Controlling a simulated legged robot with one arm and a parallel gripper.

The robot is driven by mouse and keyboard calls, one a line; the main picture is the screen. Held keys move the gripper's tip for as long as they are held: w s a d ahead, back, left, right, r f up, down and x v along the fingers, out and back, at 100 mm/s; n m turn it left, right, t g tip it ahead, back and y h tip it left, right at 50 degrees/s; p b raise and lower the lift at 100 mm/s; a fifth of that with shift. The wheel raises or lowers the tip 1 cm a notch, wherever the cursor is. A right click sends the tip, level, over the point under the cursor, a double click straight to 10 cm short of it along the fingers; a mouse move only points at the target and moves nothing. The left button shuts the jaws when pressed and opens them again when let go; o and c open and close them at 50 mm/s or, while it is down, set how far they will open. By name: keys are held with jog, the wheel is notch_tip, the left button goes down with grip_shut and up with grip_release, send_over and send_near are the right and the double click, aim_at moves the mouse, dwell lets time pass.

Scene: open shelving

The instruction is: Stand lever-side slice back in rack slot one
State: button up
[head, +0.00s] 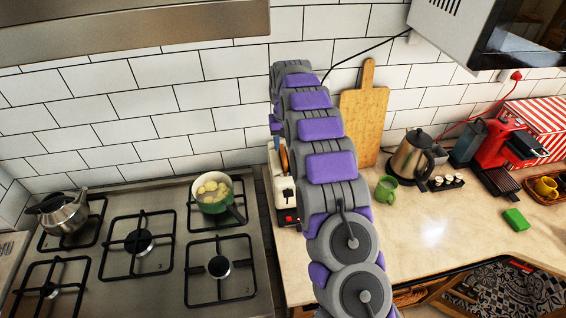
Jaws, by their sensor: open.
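A white toaster (284,188) with a dark front panel and a red spot stands on the counter just right of the stove. The arm covers its right side. A brown, slice-like shape (284,158) shows upright at the toaster's top, beside the arm. I cannot tell which slot it is in or whether there is a second slice. No toast rack can be made out for certain. My grey and purple arm rises from the bottom centre past the toaster towards the wall. My gripper's fingers do not show.
A green pot (214,205) stands on the stove left of the toaster, and a kettle (62,214) at far left. A cutting board (367,120), green mug (386,190), electric kettle (409,158), small dark holder (446,182) and red coffee machine (492,150) stand right of my arm.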

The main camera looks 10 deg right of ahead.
aim_at(283, 151)
jog(key=shift+w+a+f, duration=0.1)
jog(key=shift+w+f, duration=0.1)
jog(key=shift+f, duration=1.35)
jog(key=shift+w+a+f, duration=0.1)
jog(key=shift+w+f, duration=0.05)
jog(key=shift+f, duration=1.35)
grip_shut()
